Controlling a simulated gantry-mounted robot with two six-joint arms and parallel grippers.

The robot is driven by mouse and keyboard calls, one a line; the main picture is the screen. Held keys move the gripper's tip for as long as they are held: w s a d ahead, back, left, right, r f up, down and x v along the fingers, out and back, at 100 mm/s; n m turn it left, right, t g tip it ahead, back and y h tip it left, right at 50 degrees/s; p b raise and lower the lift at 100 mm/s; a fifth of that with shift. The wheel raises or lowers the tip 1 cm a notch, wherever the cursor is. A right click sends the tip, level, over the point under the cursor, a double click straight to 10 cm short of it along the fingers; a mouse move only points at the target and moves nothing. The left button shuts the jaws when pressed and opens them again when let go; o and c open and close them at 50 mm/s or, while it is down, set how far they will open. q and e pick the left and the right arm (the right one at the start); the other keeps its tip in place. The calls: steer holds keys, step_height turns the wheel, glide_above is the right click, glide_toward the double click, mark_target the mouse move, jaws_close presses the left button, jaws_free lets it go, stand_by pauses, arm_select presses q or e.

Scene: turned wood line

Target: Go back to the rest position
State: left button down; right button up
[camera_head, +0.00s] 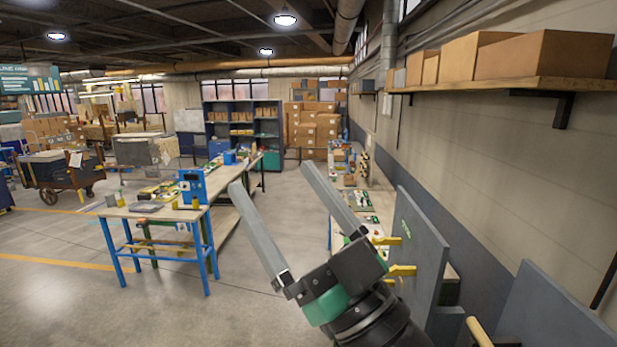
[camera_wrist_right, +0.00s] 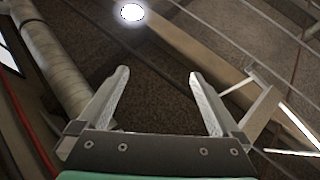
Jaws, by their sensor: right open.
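My right gripper (camera_head: 272,182) is raised in the lower middle of the head view, pointing up and away. Its two long grey fingers stand wide apart with nothing between them. In the right wrist view the same gripper (camera_wrist_right: 158,88) is open and empty, and it faces the ceiling with its pipe and lamp. My left gripper is not in the head view.
A workbench with blue legs (camera_head: 112,250) stands left of centre with several items on it. Another bench runs along the right wall, partly hidden by my right gripper. Grey panels (camera_head: 420,250) stand close at the right. A shelf (camera_head: 500,84) holds boxes. The floor (camera_head: 120,315) at left is clear.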

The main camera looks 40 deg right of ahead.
steer(key=s+a+r+t+y, duration=0.1)
steer(key=s+a+r+t, duration=0.1)
steer(key=s+r, duration=0.2)
steer(key=shift+s+a+y, duration=0.2)
steer(key=shift+s+y, duration=0.1)
steer(key=shift+s, duration=0.9)
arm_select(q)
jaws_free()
arm_select(e)
steer(key=shift+w, duration=0.1)
